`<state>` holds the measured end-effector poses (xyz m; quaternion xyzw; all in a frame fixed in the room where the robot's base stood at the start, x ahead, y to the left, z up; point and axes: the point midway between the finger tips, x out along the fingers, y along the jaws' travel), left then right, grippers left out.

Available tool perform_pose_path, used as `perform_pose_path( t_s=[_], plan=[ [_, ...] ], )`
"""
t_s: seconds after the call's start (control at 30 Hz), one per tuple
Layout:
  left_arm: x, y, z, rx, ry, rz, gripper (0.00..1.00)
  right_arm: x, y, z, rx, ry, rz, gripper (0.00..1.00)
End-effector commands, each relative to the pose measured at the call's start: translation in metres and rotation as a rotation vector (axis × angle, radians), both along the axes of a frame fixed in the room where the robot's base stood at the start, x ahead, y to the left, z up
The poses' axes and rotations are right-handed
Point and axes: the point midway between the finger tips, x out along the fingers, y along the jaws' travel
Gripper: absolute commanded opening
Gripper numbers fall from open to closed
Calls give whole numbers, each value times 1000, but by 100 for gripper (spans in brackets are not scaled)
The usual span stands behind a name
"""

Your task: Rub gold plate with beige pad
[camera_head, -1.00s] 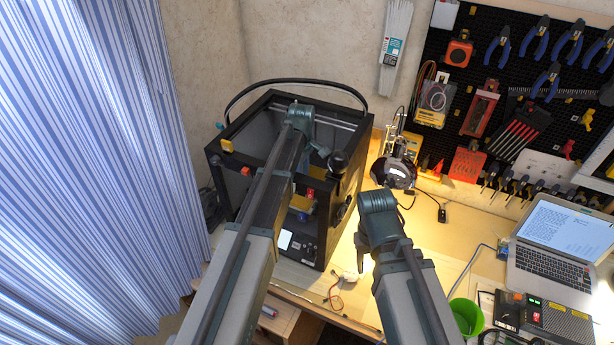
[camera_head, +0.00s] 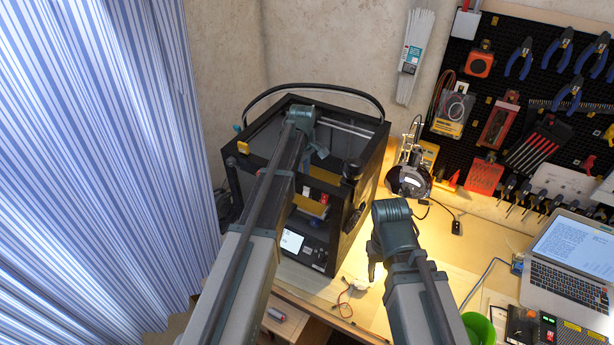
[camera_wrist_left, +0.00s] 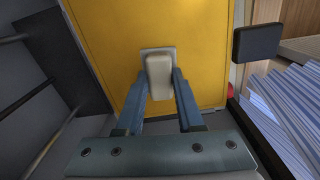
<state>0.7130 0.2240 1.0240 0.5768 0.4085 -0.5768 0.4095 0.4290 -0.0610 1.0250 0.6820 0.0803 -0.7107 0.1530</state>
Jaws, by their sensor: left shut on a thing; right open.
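The gold plate (camera_wrist_left: 115,35) fills the upper middle of the left wrist view. It also shows as a yellow strip inside the black printer frame in the head view (camera_head: 311,207). My left gripper (camera_wrist_left: 160,92) is shut on the beige pad (camera_wrist_left: 158,77), which stands in front of the plate. I cannot tell whether the pad touches it. My right gripper (camera_head: 373,268) is open and empty, above the bench right of the printer.
The black printer (camera_head: 335,240) has an open frame around the plate. A black block (camera_wrist_left: 257,41) stands right of the plate in the wrist view. A lamp (camera_head: 408,180), a laptop (camera_head: 568,285) and a green cup (camera_head: 478,328) are on the bench to the right.

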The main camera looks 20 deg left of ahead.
Motion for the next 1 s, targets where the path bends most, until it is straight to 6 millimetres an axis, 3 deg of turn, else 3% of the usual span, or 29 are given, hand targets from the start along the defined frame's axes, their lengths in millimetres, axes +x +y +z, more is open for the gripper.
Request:
perform_pose_path(
  t_s=[0.27,0.6,1.0],
  plan=[
    [3,10,0,4,-1,4,0,0,0,0,0,0,0,50],
    [9,35,1,4,-1,4,0,0,0,1,0,0,0,50],
    [8,36,5,2,-1,1,0,0,0,5,0,0,0,50]
  ],
)
